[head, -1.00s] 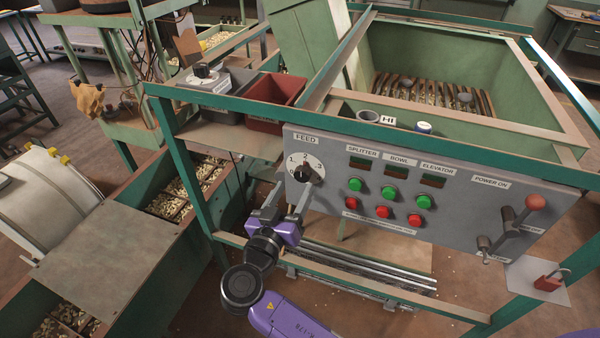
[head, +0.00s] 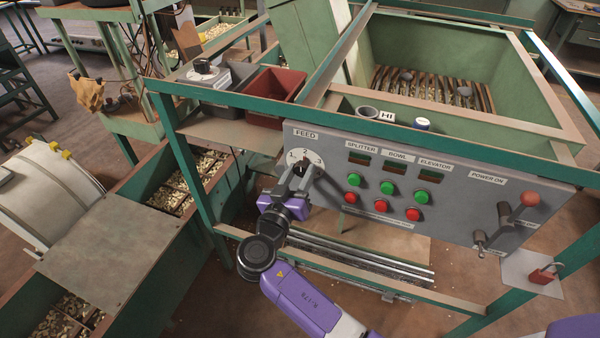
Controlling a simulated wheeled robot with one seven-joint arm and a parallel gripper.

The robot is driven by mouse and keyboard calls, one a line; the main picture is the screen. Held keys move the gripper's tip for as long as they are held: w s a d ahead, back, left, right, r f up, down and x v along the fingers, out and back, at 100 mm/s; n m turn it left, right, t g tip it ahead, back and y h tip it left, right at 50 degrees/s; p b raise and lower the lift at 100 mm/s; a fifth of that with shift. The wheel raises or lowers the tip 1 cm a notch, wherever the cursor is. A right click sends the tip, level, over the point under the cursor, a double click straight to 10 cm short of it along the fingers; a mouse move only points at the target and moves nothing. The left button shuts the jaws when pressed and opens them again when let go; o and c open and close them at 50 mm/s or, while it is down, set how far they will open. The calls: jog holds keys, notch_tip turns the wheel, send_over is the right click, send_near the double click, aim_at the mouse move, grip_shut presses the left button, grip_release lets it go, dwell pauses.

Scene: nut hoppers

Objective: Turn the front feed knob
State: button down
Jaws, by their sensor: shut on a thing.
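The front feed knob (head: 301,169) is a small black knob on a white dial (head: 304,157) marked with numbers, under the FEED label at the upper left of the grey control panel (head: 450,210). My gripper (head: 299,177) reaches up to it from below left. Its grey fingers are shut on the knob, one on each side, and hide part of it and the lower dial. The 1, 2 and 3 marks show. The exact pointer direction is hard to make out.
Green buttons (head: 388,188) and red buttons (head: 381,205) sit right of the dial. A red-knobbed lever (head: 529,199) and a red padlock (head: 542,275) are at the panel's right. A green frame rail (head: 390,130) runs above the panel.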

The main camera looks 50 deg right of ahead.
jog(key=shift+n, duration=0.3)
jog(key=n, duration=0.5)
jog(key=n+p, duration=0.1)
jog(key=n, duration=0.5)
jog(key=shift+f, duration=0.1)
dwell(0.5)
jog(key=c, duration=0.9)
grip_release()
jog(key=b+v, duration=0.2)
jog(key=v, duration=0.6)
